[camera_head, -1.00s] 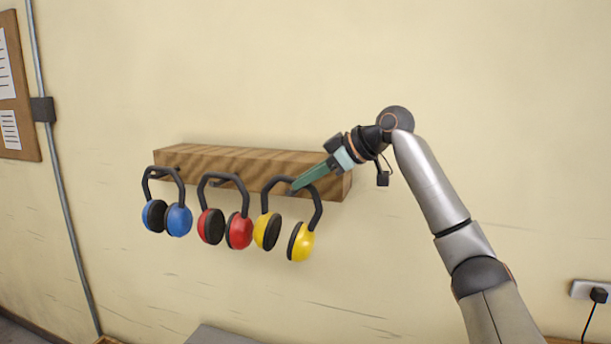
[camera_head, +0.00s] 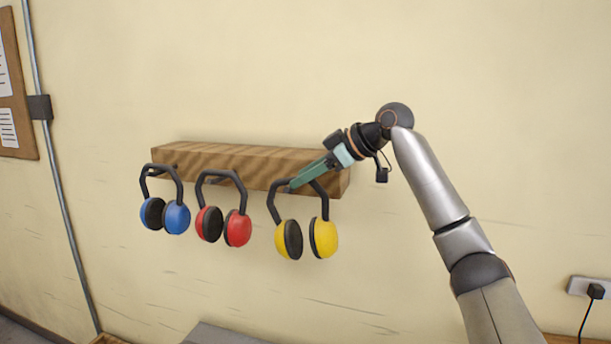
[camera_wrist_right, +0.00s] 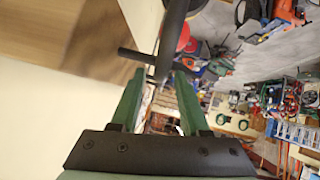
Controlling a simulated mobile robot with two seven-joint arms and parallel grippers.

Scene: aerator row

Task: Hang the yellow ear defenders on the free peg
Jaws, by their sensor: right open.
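The yellow ear defenders (camera_head: 323,239) hang at the right end of the wooden rail (camera_head: 225,160), cups down and roughly level. My right gripper (camera_head: 293,186) is at the top of their black headband. In the right wrist view, my gripper's green fingers (camera_wrist_right: 160,72) are apart, with the dark band (camera_wrist_right: 172,35) just beyond their tips. A dark peg (camera_wrist_right: 135,55) comes out from the rail and meets the band there. The band appears to rest on this peg, but the contact is partly hidden. My left gripper is not in view.
Blue ear defenders (camera_head: 176,217) and red ear defenders (camera_head: 238,229) hang from the rail to the left. A noticeboard (camera_head: 18,90) and conduit (camera_head: 50,160) are far left, a socket (camera_head: 590,288) lower right.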

